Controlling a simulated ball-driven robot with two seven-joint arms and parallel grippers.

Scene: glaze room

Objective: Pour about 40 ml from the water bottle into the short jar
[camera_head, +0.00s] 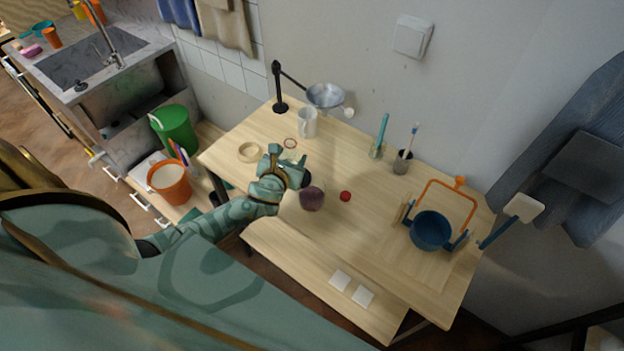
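My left gripper (297,174) reaches over the table from the left, its dark end just above a rounded purple vessel (312,199). From this angle I cannot tell whether it touches or grips the vessel, or whether its fingers are open. I cannot tell whether the purple vessel is the water bottle or the short jar. A small round red piece, like a cap (345,196), lies to its right. A whitish cylindrical container (307,123) stands upright farther back, below a funnel. No water level is visible. My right gripper is not in view.
A black stand (279,90) holds the grey funnel (325,95) at the back. Holders with a brush (403,161) and a teal stick (377,150) stand behind. A blue bucket (431,230) stands right.

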